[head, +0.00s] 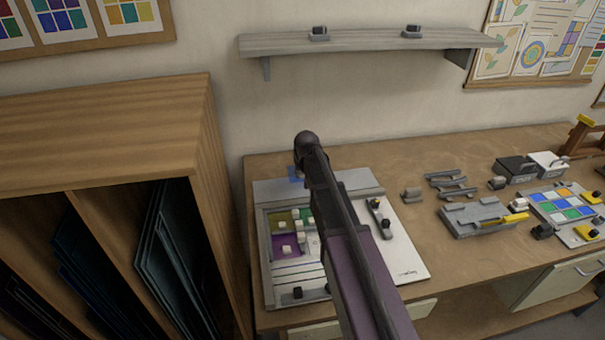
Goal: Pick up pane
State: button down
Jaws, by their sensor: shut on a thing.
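My arm reaches up over the workbench, and my gripper (300,166) is at its far end, mostly hidden behind my own arm. A small blue pane (294,173) shows at the gripper, just left of the arm, near the back edge of the grey board. The gripper is shut on it; the fingers themselves are hard to make out. A framed panel (265,250) on the board holds green and purple panes with several small pale blocks on them. Part of this panel is hidden by my arm.
A wooden rack (130,130) with dark glass sheets stands close on the left. A wall shelf (370,42) hangs above the bench. Grey holders (475,215) and a coloured-tile panel (565,208) stand at right. Bare bench (420,165) lies behind the holders.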

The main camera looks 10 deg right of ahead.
aim_at(302, 174)
jog(key=shift+r+p, duration=1.55)
jog(key=shift+r, duration=0.4)
jog(key=shift+s, duration=0.2)
